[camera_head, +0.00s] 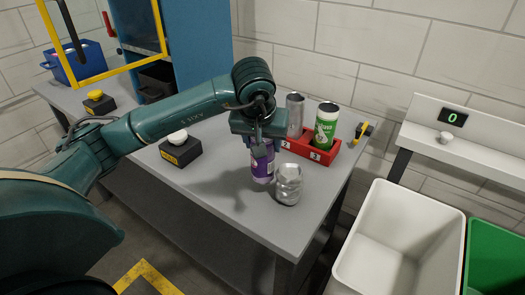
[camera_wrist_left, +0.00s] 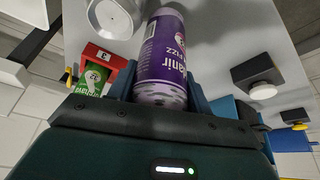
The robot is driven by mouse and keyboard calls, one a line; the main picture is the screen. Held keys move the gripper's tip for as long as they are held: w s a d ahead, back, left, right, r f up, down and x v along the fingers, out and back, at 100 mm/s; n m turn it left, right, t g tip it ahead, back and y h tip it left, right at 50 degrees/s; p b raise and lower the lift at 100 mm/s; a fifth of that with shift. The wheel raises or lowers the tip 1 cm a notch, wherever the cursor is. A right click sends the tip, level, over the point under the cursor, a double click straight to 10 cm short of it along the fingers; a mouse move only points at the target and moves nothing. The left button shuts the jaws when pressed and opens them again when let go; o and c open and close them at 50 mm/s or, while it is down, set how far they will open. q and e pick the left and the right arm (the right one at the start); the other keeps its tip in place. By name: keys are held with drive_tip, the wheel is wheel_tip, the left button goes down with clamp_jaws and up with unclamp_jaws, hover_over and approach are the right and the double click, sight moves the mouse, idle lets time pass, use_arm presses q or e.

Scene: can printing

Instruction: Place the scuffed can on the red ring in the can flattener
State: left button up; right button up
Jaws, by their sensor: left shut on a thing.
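My left gripper (camera_head: 260,138) is shut on a purple can (camera_head: 262,170) above the right part of the grey table. The can also shows in the left wrist view (camera_wrist_left: 162,58), between the fingers, with pale worn patches near its gripped end. In the head view it hangs upright below the gripper; I cannot tell whether it touches the table. No red ring shows. My right gripper is out of view.
A red holder (camera_head: 324,158) behind the cans holds a silver can (camera_head: 294,112) and a green can (camera_head: 326,124). A black box with a white button (camera_head: 179,146) stands left on the table. White (camera_head: 400,240) and green bins stand at right. The table front is clear.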

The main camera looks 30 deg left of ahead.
sight(262, 171)
use_arm(q)
drive_tip(key=shift+f, duration=1.65)
drive_tip(key=shift+f, duration=0.2)
drive_tip(key=o, duration=0.7)
drive_tip(key=shift+r, duration=0.1)
drive_tip(key=shift+c, duration=0.2)
